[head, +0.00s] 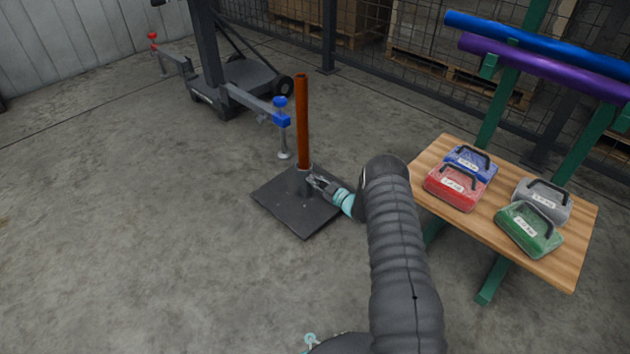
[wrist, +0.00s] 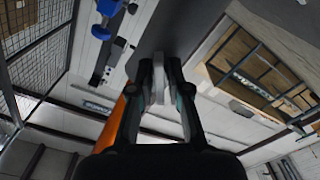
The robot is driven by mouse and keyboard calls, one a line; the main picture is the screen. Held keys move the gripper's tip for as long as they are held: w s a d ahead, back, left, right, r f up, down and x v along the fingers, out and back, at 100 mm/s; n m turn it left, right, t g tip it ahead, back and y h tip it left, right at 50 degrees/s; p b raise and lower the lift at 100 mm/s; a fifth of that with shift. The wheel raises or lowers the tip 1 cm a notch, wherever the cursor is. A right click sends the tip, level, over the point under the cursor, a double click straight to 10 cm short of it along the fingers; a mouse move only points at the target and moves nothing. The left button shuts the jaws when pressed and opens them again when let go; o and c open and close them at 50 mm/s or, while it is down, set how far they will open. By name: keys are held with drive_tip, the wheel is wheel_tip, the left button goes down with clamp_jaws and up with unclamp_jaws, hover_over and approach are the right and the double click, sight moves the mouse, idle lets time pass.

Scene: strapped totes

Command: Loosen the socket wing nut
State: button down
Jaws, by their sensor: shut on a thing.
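An orange-brown post (head: 302,120) stands upright in a socket (head: 305,171) on a dark square base plate (head: 300,215) in the head view. My gripper (head: 313,181) reaches in from the right, low at the foot of the post. In the wrist view my gripper (wrist: 158,78) is shut on a pale grey, flat piece, the wing nut (wrist: 157,92), between its fingertips. The post (wrist: 118,122) shows close on the left there. In the head view the wing nut is too small to make out apart from the fingers.
A wooden table (head: 490,225) at right bears a red case (head: 455,188), blue case (head: 470,162), grey case (head: 541,197) and green case (head: 528,230). Blue (head: 540,43) and purple (head: 545,66) tubes lie above it. A wheeled stand (head: 240,85) is behind the post. The floor at left is clear.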

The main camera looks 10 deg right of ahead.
drive_tip(key=n, duration=0.6)
drive_tip(key=shift+f, duration=0.1)
idle(0.5)
drive_tip(key=c, duration=1.3)
unclamp_jaws()
drive_tip(key=shift+d, duration=0.1)
drive_tip(key=shift+s, duration=0.1)
drive_tip(key=v, duration=1.2)
